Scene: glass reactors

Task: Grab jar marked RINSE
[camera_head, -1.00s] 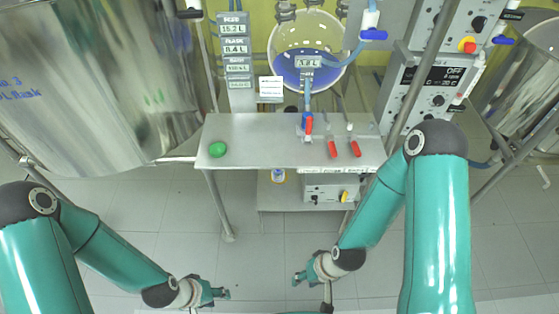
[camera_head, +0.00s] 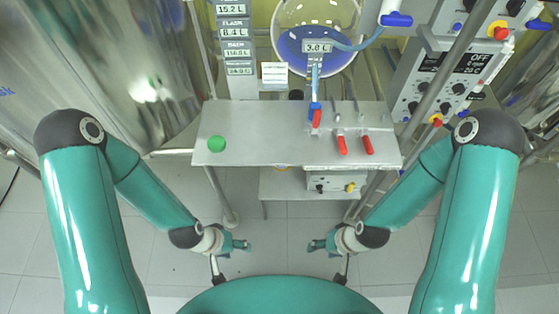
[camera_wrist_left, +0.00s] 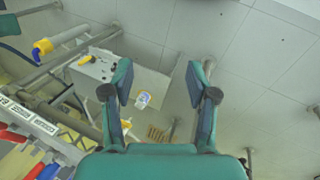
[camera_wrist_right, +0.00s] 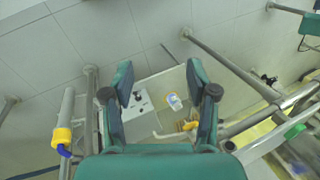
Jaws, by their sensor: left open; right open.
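A small white jar with a yellow and blue label (camera_wrist_right: 174,102) stands on the lower shelf, seen between the fingers in the right wrist view. It also shows in the left wrist view (camera_wrist_left: 142,99). Its lettering is too small to read. In the head view the tabletop hides all but a sliver of it (camera_head: 281,167). My left gripper (camera_head: 247,245) and right gripper (camera_head: 312,245) are open and empty, facing each other in front of the table, apart from the jar.
The steel table (camera_head: 270,145) above the shelf has a green knob (camera_head: 217,144) and red-handled valves (camera_head: 343,145). A control box (camera_head: 335,181) stands on the shelf to the jar's right. Table legs (camera_head: 222,195) flank the shelf. The floor before it is clear.

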